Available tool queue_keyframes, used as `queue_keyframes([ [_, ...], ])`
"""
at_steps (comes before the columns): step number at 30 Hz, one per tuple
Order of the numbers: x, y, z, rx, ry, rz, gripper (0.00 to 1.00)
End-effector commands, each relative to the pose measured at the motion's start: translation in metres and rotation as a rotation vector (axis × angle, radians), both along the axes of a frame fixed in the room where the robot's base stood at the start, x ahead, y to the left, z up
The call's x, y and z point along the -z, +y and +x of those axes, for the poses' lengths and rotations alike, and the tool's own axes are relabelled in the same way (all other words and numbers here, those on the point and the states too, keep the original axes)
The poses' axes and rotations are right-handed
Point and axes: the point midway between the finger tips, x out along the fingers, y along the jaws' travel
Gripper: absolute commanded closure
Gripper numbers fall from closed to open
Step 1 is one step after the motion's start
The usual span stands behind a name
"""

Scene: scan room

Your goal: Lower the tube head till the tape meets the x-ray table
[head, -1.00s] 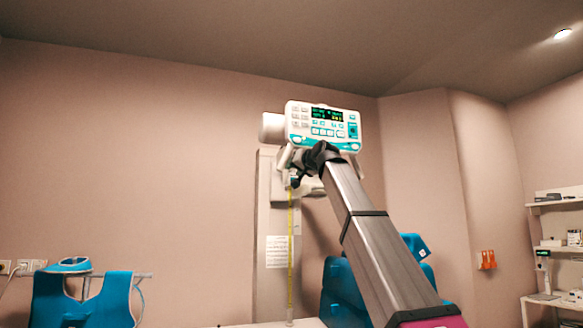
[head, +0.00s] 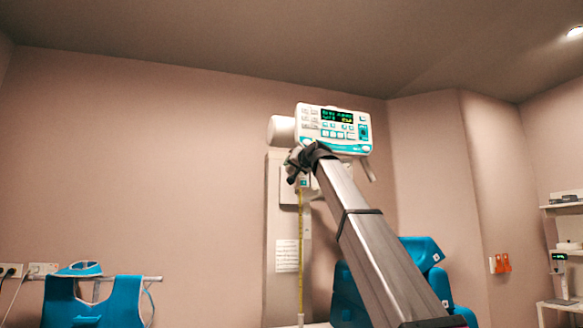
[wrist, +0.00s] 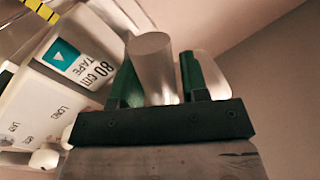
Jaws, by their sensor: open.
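The tube head (head: 281,130) is at the upper middle of the head view, with its white and teal control panel (head: 333,129) facing me. A yellow tape (head: 300,250) hangs straight down from it. Only a sliver of the x-ray table (head: 312,325) shows at the bottom edge; I cannot tell whether the tape touches it. My gripper (head: 304,158) is at the panel's lower left. In the wrist view my gripper (wrist: 157,75) is open, its green fingers on either side of a pale round handle (wrist: 152,68). An "80 cm TAPE" label (wrist: 82,65) and the yellow tape (wrist: 42,10) are to the left.
A pale column (head: 281,225) with a paper notice stands behind the tape. Blue aprons hang at left (head: 105,300), and a blue chair-like object (head: 420,252) is partly behind my arm. Shelves (head: 560,208) stand at the far right.

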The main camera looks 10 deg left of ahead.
Motion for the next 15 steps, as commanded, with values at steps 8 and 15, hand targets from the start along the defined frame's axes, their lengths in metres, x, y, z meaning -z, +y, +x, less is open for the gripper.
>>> queue_keyframes([
  [8, 0.0007, 0.0085, 0.0090, 0.000, 0.001, -0.001, 0.59],
  [15, 0.0007, 0.0082, 0.0086, 0.000, 0.000, 0.000, 0.98],
])
